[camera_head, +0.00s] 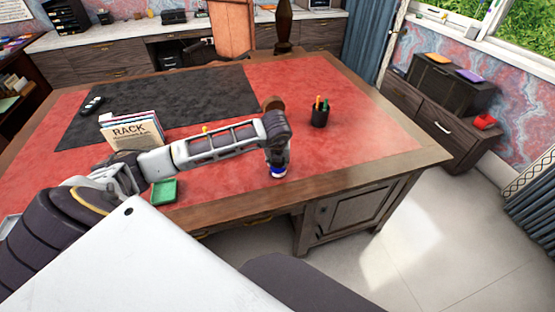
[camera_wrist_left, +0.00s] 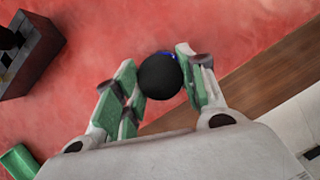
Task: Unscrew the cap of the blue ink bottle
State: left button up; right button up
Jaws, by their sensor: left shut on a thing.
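The blue ink bottle (camera_head: 278,174) stands on the red leather desk top near its front edge, mostly hidden under my left gripper (camera_head: 277,164). In the left wrist view, its round black cap (camera_wrist_left: 160,78) sits between the two green-padded fingers of my left gripper (camera_wrist_left: 157,70), which is shut on it. A sliver of the blue bottle (camera_wrist_left: 171,56) shows behind the cap. My right gripper is not in view.
A pen cup (camera_head: 319,113) stands to the right behind the bottle. A book rack (camera_head: 132,130) and a green box (camera_head: 164,191) are to the left. A black mat (camera_head: 150,95) covers part of the desk. The red surface right of the bottle is clear.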

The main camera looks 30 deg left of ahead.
pick_arm(q)
jog(key=shift+f+n, duration=0.1)
jog(key=shift+n, duration=0.7)
jog(key=shift+g+y, duration=0.3)
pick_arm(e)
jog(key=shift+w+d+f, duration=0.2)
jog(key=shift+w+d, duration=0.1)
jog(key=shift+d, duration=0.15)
pick_arm(q)
jog(key=shift+d+n, duration=0.1)
jog(key=shift+n, duration=0.2)
jog(key=shift+n+g+y+b, duration=0.3)
jog(key=shift+n, duration=1.5)
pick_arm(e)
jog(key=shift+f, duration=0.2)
pick_arm(q)
jog(key=shift+g, duration=0.3)
jog(key=shift+d+n+y, duration=0.1)
jog(key=shift+n+y, duration=0.2)
jog(key=shift+n, duration=0.6)
jog(key=shift+w+n+g, duration=0.1)
jog(key=shift+n+g, duration=0.5)
jog(key=shift+n, duration=0.5)
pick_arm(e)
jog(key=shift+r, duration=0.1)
